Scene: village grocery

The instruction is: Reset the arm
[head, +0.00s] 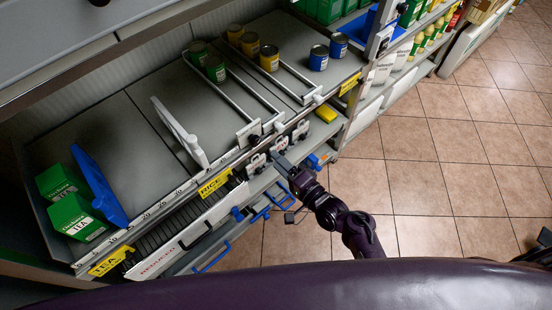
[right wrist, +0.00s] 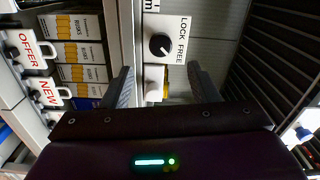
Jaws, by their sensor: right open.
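My right arm (head: 358,230) reaches up from the bottom of the head view toward the front edge of the shelf. My right gripper (head: 283,163) is at its end, close to the shelf's front rail and its white tags. In the right wrist view the two grey fingers (right wrist: 163,85) are spread apart with nothing held between them. Beyond them is a white plate with a black knob (right wrist: 161,44), marked LOCK FREE. Whether the fingers touch the shelf front cannot be told. My left gripper is in neither view.
The shelf (head: 150,130) holds green tea boxes (head: 76,218), a blue divider (head: 98,187), a white divider (head: 180,132) and several cans (head: 269,58). Blue-handled drawers (head: 212,257) are below. Boxes (right wrist: 77,50) with OFFER and NEW tags are in the wrist view. Tiled floor (head: 430,180) is open at right.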

